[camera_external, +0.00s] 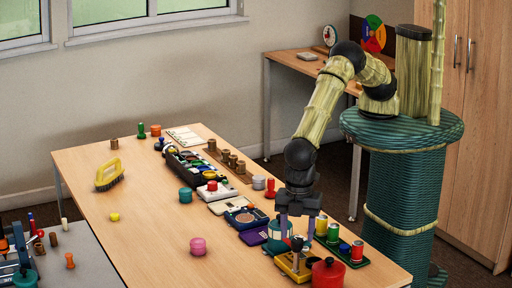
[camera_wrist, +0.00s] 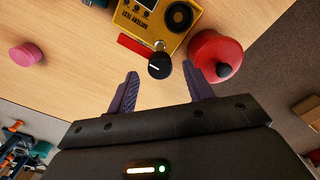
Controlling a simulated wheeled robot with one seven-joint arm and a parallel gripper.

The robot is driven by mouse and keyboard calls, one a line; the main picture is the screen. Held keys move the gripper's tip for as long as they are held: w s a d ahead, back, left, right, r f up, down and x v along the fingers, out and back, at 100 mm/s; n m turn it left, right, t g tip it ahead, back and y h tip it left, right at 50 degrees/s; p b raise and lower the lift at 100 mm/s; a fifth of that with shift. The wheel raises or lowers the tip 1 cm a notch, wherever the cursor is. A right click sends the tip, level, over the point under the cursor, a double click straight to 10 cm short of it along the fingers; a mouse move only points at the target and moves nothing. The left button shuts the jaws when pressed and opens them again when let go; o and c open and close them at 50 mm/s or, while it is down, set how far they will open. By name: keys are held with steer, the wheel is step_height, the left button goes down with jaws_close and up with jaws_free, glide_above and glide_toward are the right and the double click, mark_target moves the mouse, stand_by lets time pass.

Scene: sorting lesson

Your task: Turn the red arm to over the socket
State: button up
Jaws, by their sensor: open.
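A yellow battery tester (camera_wrist: 168,28) lies on the table at the top of the wrist view; it also shows in the external view (camera_external: 288,268). Its round black socket (camera_wrist: 180,16) is at its right. The red arm (camera_wrist: 135,46) is a flat bar pointing left, away from the socket. A black knob (camera_wrist: 159,66) stands at the arm's right end, and also shows in the external view (camera_external: 297,243). My gripper (camera_wrist: 160,76) is open and empty, pointing down above the tester in the external view (camera_external: 298,236). The knob appears between the fingertips; I cannot tell whether they touch it.
A red lidded pot (camera_wrist: 215,55) stands close to the right finger. A pink pot (camera_wrist: 25,55) is off to the left, apart. A green tray (camera_external: 342,250) with coloured cylinders and a teal pot (camera_external: 277,245) are near the gripper. The table's left middle is mostly clear.

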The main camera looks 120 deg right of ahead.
steer(key=shift+f, duration=1.1)
steer(key=shift+c, duration=0.4)
steer(key=c, duration=0.9)
